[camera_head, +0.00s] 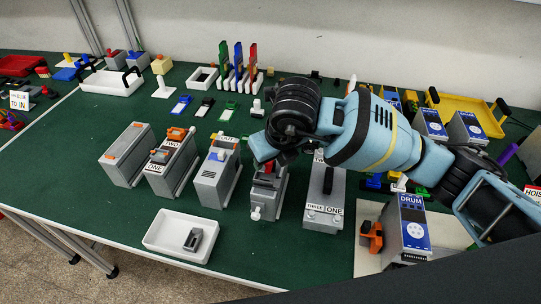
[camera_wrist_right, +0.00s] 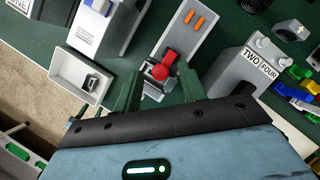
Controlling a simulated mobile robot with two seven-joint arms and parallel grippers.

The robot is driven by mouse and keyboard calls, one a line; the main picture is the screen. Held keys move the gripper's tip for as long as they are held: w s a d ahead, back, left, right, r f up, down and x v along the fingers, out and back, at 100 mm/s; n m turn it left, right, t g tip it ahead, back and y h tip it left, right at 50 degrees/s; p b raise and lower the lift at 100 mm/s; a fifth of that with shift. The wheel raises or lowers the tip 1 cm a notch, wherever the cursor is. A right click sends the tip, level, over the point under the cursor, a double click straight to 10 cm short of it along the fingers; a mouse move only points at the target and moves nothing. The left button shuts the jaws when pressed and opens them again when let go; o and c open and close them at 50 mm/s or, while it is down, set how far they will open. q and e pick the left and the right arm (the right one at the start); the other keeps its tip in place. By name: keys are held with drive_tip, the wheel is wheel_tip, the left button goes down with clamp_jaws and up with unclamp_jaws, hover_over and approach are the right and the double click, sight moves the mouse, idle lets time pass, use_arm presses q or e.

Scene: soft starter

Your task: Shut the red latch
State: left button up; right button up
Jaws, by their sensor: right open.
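The red latch (camera_wrist_right: 160,70) has a round red knob and a red block on a grey box (camera_wrist_right: 190,40). In the head view the latch (camera_head: 268,167) shows partly, just below my right gripper (camera_head: 266,155), and the box (camera_head: 267,197) stands in the middle of the bench. In the right wrist view my gripper (camera_wrist_right: 157,84) is open, with one dark green finger on each side of the latch. I cannot tell whether the fingers touch it. Nothing is held. My left gripper is in neither view.
Similar grey boxes stand to the left (camera_head: 218,178) and right (camera_head: 324,200), close by. A white tray (camera_head: 160,240) holding a small grey part lies at the front. Coloured upright pieces (camera_head: 238,65) stand behind. Green bench top (camera_head: 80,150) is clear at the left.

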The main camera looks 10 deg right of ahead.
drive_tip(key=v, duration=0.7)
drive_tip(key=shift+s+r, duration=0.15)
drive_tip(key=shift+r, duration=0.2)
